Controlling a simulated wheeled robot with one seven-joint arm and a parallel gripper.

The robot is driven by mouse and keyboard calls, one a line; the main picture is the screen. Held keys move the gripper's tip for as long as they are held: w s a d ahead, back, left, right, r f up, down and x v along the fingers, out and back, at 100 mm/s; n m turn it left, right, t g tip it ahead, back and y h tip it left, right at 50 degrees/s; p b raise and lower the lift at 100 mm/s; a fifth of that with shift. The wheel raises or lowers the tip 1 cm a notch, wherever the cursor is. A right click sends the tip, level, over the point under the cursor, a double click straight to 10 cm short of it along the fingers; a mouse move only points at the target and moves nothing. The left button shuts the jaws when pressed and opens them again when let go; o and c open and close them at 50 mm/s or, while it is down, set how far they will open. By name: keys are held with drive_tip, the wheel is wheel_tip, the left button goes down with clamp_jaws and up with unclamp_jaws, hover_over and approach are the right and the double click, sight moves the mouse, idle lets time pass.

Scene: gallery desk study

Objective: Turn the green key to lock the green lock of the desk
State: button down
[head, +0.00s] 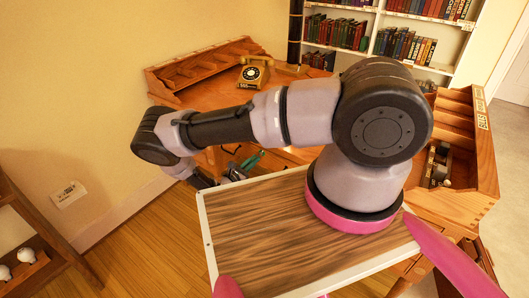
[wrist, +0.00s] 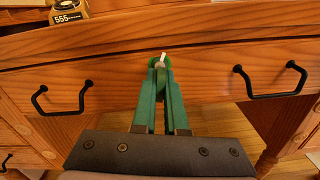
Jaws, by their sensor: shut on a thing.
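My gripper (wrist: 160,76) has green fingers and reaches the front of the wooden desk drawer (wrist: 210,62) in the wrist view. The fingertips are closed together on the green key (wrist: 163,57), of which only a small pale end shows between them. Green shows around the tips, and I cannot tell key, lock and fingers fully apart there. The green lock is mostly hidden behind the fingertips, so its turn is not visible. In the head view my gripper (head: 247,162) is small and partly covered by my arm.
Black drawer handles stand left (wrist: 62,99) and right (wrist: 272,82) of the fingers. A telephone (head: 255,71) stands on the desk (head: 200,92). A bookshelf (head: 458,50) is behind, and a wooden rack (head: 30,240) is at the left. Floor is free at lower left.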

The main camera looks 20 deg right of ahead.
drive_tip(key=shift+n, duration=2.2)
drive_tip(key=shift+c, duration=2)
unclamp_jaws()
drive_tip(key=shift+m, duration=1.2)
